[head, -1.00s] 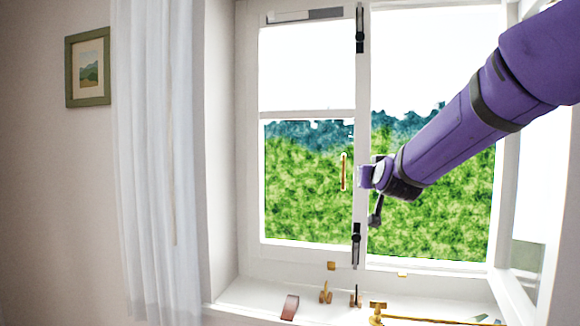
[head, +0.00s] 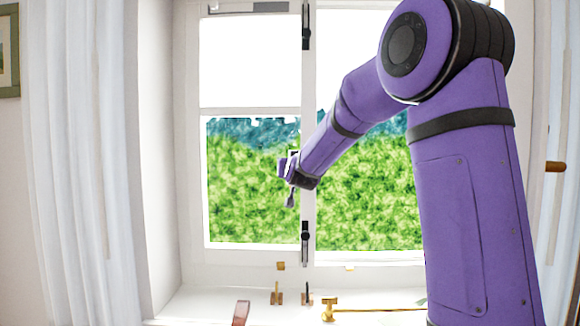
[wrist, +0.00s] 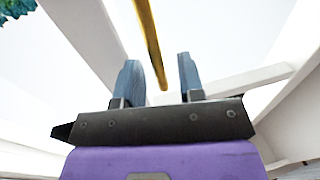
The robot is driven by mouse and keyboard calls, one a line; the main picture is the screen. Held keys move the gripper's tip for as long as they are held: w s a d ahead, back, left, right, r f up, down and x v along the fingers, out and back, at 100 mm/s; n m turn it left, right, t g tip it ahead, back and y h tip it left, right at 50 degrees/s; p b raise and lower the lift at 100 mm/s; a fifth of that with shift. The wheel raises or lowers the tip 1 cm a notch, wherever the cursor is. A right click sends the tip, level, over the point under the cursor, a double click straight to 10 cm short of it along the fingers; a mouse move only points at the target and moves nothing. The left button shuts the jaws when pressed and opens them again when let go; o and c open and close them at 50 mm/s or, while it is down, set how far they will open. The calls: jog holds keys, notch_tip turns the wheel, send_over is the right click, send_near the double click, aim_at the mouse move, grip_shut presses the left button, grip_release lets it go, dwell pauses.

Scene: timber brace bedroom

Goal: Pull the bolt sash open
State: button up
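The bolt sash (head: 252,256) is the left white window sash, standing in its frame with greenery behind the glass. Black bolts show on its right stile, one at the top (head: 305,26) and one at the bottom (head: 305,240). My gripper (head: 286,166) is in front of this sash near its right stile and hides the brass handle in the head view. In the wrist view the brass handle (wrist: 148,36) runs down to the gap between my two blue-grey fingers (wrist: 158,84). The fingers are apart, with space on both sides of it; contact is not visible.
The sill holds small brass hooks (head: 277,294), a brass stay (head: 330,308) and a reddish-brown piece (head: 241,313). White curtains hang left (head: 75,150) and right (head: 562,120). My arm covers much of the right window opening.

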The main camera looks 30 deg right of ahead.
jog(key=shift+w+d, duration=0.3)
jog(key=shift+w, duration=0.35)
jog(key=shift+c, duration=0.5)
grip_shut()
